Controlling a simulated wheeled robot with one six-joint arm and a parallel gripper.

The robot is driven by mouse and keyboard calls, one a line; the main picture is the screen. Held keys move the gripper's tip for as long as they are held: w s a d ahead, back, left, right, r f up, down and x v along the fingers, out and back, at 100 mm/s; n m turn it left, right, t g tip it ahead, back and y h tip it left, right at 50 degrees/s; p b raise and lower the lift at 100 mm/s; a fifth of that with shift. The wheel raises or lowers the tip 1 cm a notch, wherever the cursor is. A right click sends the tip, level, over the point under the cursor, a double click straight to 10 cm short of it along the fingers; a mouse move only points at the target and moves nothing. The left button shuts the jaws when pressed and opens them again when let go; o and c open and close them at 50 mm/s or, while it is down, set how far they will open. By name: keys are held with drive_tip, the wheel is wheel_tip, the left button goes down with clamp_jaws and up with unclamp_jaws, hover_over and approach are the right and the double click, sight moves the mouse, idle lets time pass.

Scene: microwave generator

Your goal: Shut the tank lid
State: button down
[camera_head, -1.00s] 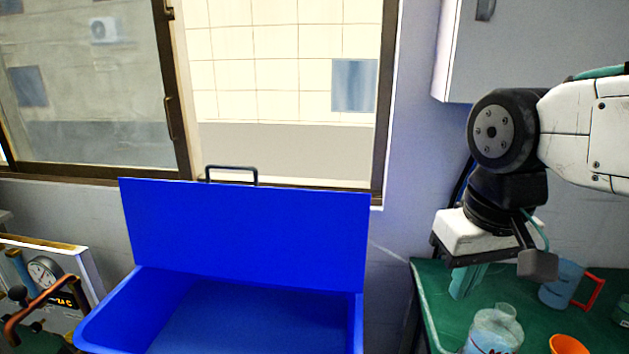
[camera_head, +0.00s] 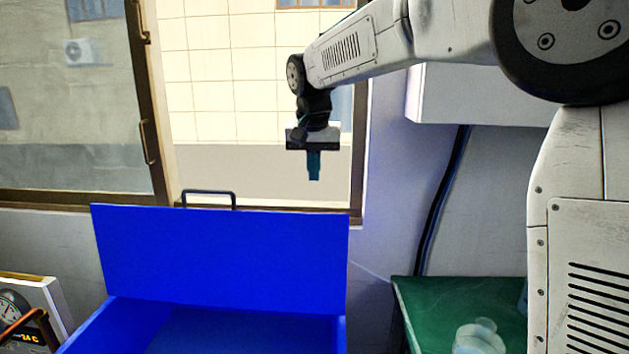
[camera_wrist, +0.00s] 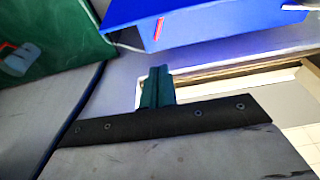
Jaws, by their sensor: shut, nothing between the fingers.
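The blue tank (camera_head: 200,340) stands at the lower left of the head view, its near part cut off by the frame. Its blue lid (camera_head: 220,258) stands upright along the far side, open, with a dark handle (camera_head: 208,192) on its top edge. My gripper (camera_head: 314,178) points down, shut and empty, above and to the right of the handle and apart from the lid. In the wrist view the closed fingers (camera_wrist: 157,72) show at the middle, with the blue lid (camera_wrist: 215,18) beyond them at the top.
A window (camera_head: 250,110) with a brown frame is behind the lid. A green table (camera_head: 425,300) with a clear container (camera_head: 480,338) is at the right. A gauge device (camera_head: 15,310) stands at the lower left. A white cabinet (camera_head: 470,95) hangs on the wall at right.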

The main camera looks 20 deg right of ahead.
wheel_tip(320, 180, down, 8)
drive_tip(key=s, duration=0.2)
drive_tip(key=shift+a+r, duration=0.15)
drive_tip(key=shift+a, duration=0.2)
